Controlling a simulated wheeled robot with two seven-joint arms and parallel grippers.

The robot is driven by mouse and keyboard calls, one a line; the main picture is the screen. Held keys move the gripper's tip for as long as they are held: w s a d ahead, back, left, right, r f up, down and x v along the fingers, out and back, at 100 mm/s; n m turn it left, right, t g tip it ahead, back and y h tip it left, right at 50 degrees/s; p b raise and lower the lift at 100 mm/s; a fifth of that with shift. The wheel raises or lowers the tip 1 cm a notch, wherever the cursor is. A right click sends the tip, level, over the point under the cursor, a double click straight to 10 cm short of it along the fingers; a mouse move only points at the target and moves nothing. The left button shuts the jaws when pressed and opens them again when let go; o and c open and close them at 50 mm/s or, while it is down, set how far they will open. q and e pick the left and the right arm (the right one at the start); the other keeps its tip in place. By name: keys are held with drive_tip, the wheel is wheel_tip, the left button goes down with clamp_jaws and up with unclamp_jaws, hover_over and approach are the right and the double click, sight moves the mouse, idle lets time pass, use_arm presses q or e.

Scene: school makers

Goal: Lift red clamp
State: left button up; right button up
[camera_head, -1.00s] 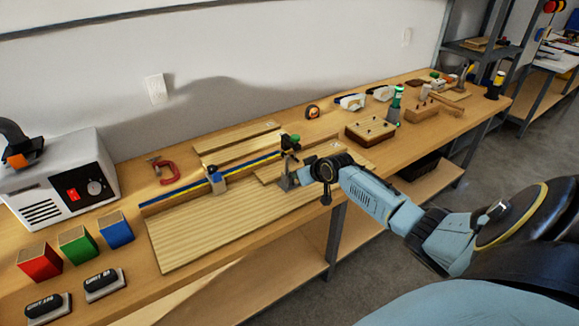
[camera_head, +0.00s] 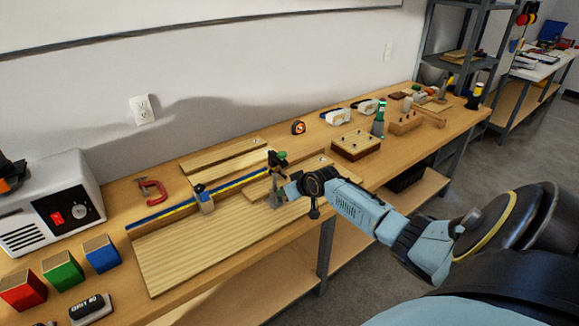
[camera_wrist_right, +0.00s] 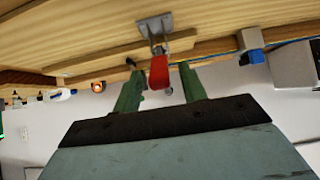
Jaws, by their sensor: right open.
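A red C-shaped clamp (camera_head: 151,190) lies on the bench near the wall, left of the blue fence in the head view. A clamp with a grey base (camera_head: 276,199) stands on the wooden boards. In the right wrist view its base (camera_wrist_right: 154,24) and red handle (camera_wrist_right: 159,73) show. My right gripper (camera_head: 284,180) is at this standing clamp. Its green fingers (camera_wrist_right: 161,90) are open, with the red handle between them and gaps on both sides. In the head view, the handle's red part cannot be made out. My left gripper is out of view.
The blue fence with a stop block (camera_head: 203,199) lies left of my right gripper. Red, green and blue blocks (camera_head: 62,271) and a white machine (camera_head: 48,210) stand farther left. A wooden block with holes (camera_head: 356,143) is to the right.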

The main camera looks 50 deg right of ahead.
drive_tip(key=shift+s+r, duration=0.35)
drive_tip(key=shift+s, duration=0.05)
drive_tip(key=p+v, duration=0.3)
drive_tip(key=v, duration=0.9)
drive_tip(key=shift+s, duration=0.15)
drive_tip(key=shift+r, duration=0.1)
